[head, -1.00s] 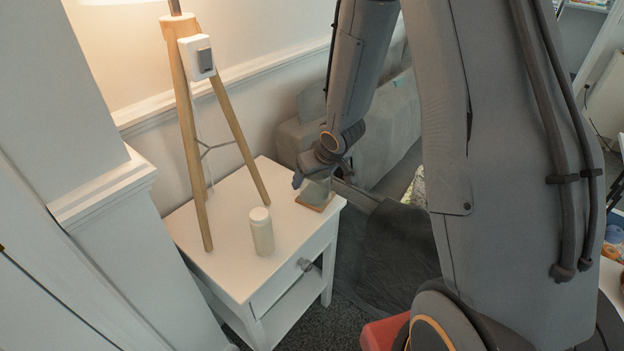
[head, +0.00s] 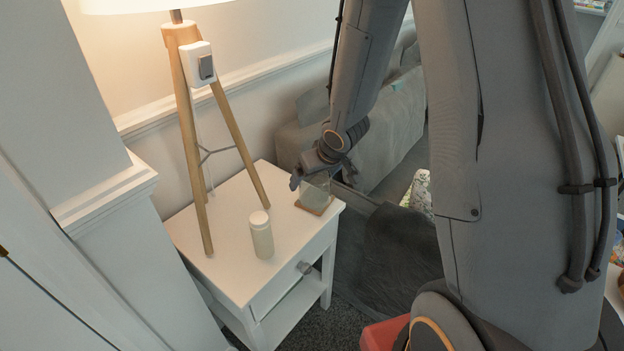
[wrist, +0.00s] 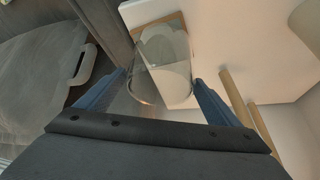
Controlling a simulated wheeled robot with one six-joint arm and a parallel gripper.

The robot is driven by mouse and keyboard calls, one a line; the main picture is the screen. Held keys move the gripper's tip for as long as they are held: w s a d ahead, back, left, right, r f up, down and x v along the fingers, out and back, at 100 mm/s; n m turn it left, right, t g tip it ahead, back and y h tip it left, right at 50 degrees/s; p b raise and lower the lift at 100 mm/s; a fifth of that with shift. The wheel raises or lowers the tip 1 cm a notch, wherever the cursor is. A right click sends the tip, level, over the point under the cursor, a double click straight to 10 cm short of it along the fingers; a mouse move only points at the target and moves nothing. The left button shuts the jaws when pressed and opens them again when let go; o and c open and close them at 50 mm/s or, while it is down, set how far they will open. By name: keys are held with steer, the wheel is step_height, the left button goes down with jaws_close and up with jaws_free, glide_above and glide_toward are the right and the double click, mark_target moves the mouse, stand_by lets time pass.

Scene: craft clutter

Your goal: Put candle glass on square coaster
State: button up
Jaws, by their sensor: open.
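The candle glass (head: 316,187) is clear with a pale lower part. It appears upright on the square coaster (head: 318,209), a tan square near the right corner of the white side table. In the wrist view the glass (wrist: 165,75) lies between my fingertips, and the coaster's tan edge (wrist: 160,24) shows beyond it. My gripper (head: 308,180) is at the upper part of the glass, with its fingers (wrist: 161,82) open on either side. The exact gap between each finger and the glass is hard to tell.
A pale lidded jar (head: 261,236) stands left of the coaster on the side table (head: 225,265). A wooden tripod lamp (head: 188,130) stands at the table's back left. A grey sofa (head: 385,130) is behind. The tabletop between jar and coaster is clear.

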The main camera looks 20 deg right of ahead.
steer(key=p+v, duration=0.3)
steer(key=v, duration=0.6)
steer(key=shift+r+p, duration=0.15)
steer(key=shift+p, duration=0.2)
steer(key=s+r+m+g, duration=0.1)
steer(key=s+r+g, duration=0.1)
steer(key=s, duration=0.8)
steer(key=s+r+m+g+h, duration=0.1)
steer(key=s+r+g, duration=0.2)
steer(key=s, duration=0.7)
steer(key=shift+s+a+r+m+g, duration=0.3)
steer(key=shift+a+r+m, duration=0.15)
steer(key=shift+r, duration=0.2)
